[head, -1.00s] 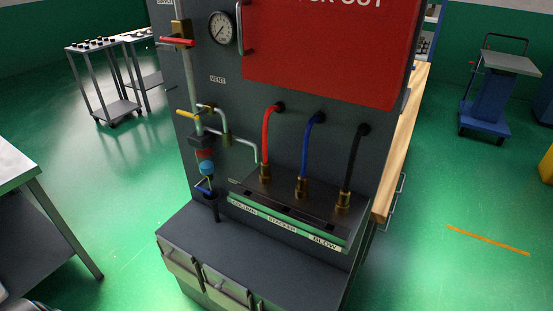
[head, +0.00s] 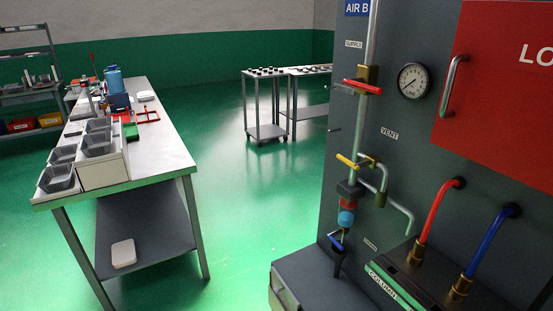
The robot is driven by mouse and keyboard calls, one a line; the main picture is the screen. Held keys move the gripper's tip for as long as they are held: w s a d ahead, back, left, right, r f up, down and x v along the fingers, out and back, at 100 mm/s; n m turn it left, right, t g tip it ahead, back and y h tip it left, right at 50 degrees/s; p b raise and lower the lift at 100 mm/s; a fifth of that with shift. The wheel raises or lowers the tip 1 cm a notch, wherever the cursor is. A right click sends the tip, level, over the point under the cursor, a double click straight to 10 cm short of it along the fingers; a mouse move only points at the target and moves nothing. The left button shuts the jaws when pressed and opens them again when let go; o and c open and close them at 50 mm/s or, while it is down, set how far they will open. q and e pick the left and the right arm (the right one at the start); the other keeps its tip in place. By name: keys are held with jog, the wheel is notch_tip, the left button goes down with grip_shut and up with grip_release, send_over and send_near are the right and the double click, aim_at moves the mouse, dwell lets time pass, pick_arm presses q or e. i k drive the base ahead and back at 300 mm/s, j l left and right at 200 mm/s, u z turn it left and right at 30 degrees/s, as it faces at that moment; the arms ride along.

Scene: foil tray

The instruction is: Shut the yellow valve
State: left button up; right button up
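The yellow valve handle (head: 347,160) is a short yellow lever on the grey pipework of the dark panel (head: 337,110), right of the middle in the head view. It sits below the red valve handle (head: 363,87) and above a red and blue fitting (head: 346,212). The lever points left and slightly up, out from the vertical pipe, beside a brass elbow. A "VENT" label (head: 389,133) is to its right. Neither of my grippers shows in the head view.
A pressure gauge (head: 414,81) and a red lock-out box (head: 500,85) are on the panel. Red (head: 436,212) and blue (head: 489,239) hoses rise from a manifold below. A steel table (head: 165,150) with trays stands left. Green floor (head: 245,215) between table and panel is clear.

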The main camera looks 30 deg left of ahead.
aim_at(356, 167)
jog(key=i+u, duration=0.1)
jog(key=u, duration=0.35)
jog(key=i+j, duration=0.3)
jog(key=j, duration=0.2)
jog(key=i+j+u, duration=0.1)
jog(key=i+j, duration=0.2)
jog(key=j, duration=0.25)
jog(key=i+j, duration=0.3)
jog(key=j, duration=0.2)
jog(key=u, duration=0.05)
